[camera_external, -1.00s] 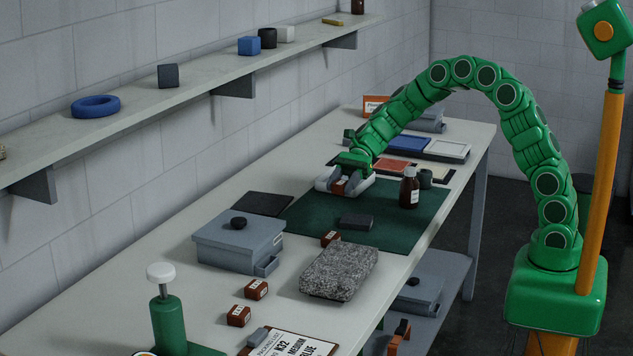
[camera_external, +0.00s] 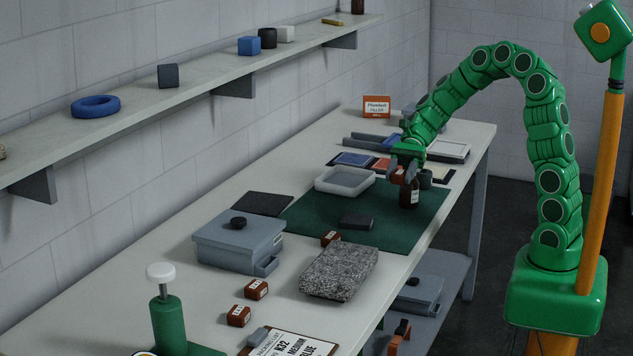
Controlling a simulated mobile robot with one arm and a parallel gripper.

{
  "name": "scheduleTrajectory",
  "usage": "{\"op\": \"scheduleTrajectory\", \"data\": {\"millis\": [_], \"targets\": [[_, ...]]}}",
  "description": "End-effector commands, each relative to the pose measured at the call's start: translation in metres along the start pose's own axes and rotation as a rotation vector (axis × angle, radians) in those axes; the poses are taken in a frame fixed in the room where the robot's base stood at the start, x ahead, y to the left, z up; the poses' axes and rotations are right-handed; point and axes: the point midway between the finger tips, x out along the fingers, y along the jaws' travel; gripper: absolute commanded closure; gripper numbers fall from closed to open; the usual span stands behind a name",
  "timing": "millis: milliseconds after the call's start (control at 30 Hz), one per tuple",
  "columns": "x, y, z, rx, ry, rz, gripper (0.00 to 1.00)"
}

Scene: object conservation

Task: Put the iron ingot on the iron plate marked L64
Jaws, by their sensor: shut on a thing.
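My gripper (camera_external: 407,165) is above the far end of the green mat, shut on a small red-brown block (camera_external: 397,176), mostly hidden by the fingers. It is just behind and above a brown bottle (camera_external: 409,195), whose top it covers. I cannot tell whether the held block is the iron ingot. Similar red-brown blocks with white labels lie on the bench: one by the stone slab (camera_external: 330,238), two nearer the front (camera_external: 256,290) (camera_external: 238,316). No L64 mark is readable. A dark flat plate (camera_external: 263,203) lies left of the mat.
The pale tray (camera_external: 344,188) on the green mat (camera_external: 310,215) looks empty. A dark block (camera_external: 356,222) lies on the mat. A grey lidded box (camera_external: 238,245), a speckled stone slab (camera_external: 340,270) and coloured pads (camera_external: 353,159) stand around. A dark cup (camera_external: 425,178) is right of the gripper.

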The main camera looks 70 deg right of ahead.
Motion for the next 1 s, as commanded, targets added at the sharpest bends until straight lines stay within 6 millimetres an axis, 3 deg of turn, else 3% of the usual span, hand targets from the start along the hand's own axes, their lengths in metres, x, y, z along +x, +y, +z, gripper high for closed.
{"op": "scheduleTrajectory", "data": {"millis": [133,267,1000], "targets": [[-0.005,0.014,0.0,-0.006,-0.001,0.009,1.0],[-0.004,0.012,-0.002,-0.006,-0.002,0.013,1.0],[0.023,-0.078,-0.039,-0.005,-0.001,0.013,1.0]]}}
